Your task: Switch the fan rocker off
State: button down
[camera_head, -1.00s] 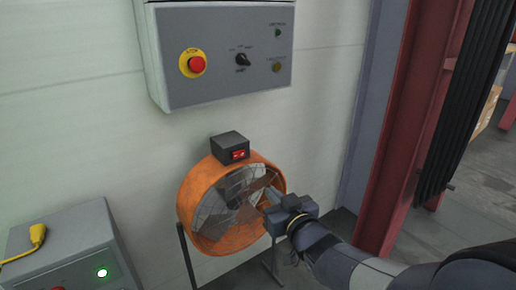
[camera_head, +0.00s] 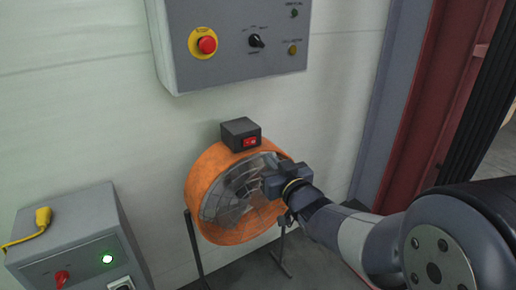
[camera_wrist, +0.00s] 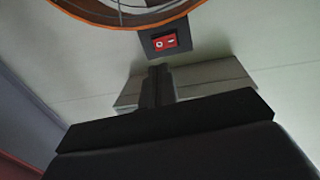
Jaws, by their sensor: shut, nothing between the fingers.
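The fan rocker (camera_head: 249,142) is a red switch on a small dark box (camera_head: 238,131) on top of the orange drum fan (camera_head: 206,177). In the wrist view the rocker (camera_wrist: 165,42) shows a round white mark on its left and a small mark on its right. I cannot tell which side is pressed in. My gripper (camera_head: 264,187) is shut and empty, in front of the fan's right side and lower than the rocker in the head view. In the wrist view its narrow fingers (camera_wrist: 158,72) point towards the rocker, with no contact visible.
A grey wall panel (camera_head: 225,60) with a red stop button (camera_head: 207,44) and a black selector (camera_head: 256,41) hangs above the fan. A grey box (camera_head: 75,225) with a lit green lamp (camera_head: 107,259) stands lower left. A red column (camera_head: 435,100) stands at right.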

aim_at(254, 140)
jog(key=b+x, duration=0.1)
jog(key=x, duration=0.6)
jog(key=shift+w+a, duration=0.35)
jog(key=shift+w, duration=0.2)
jog(key=shift+w, duration=0.1)
jog(key=shift+w, duration=0.2)
jog(key=shift+s+r, duration=0.1)
